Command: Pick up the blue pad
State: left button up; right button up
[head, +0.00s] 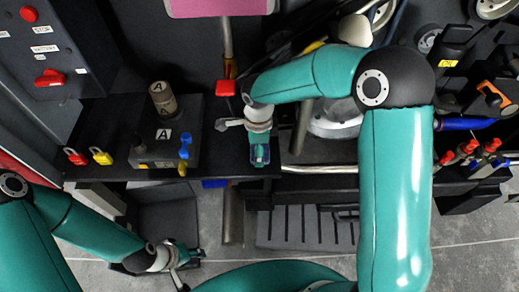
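A small flat blue patch (214,183) shows just below the front edge of the black bench; it may be the blue pad, but most of it is hidden. My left gripper (184,268) is low at the bottom left, over the grey floor, below and left of the blue patch. Its fingers look spread, with nothing seen between them. My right gripper (256,142) points down at the bench's front edge, above and right of the blue patch. A small teal and blue piece (260,155) shows at its tip; I cannot tell whether it is held.
On the bench (215,150) stand a box marked A (164,134), a red padlock (75,156), a yellow padlock (101,155) and a blue-handled valve (184,148). A dark control panel (50,45) is at top left. Red-topped tools (467,147) stand at right.

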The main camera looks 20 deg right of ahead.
jog(key=shift+r, duration=0.4)
notch_tip(320, 180, up, 2)
jog(key=shift+r, duration=0.2)
jog(key=s+a+b, duration=0.2)
jog(key=s, duration=0.6)
jog(key=s+a+b, duration=0.2)
jog(key=s+a, duration=0.1)
jog(key=s, duration=0.6)
jog(key=shift+s+f, duration=0.2)
jog(key=o, duration=0.3)
jog(key=shift+c, duration=1.4)
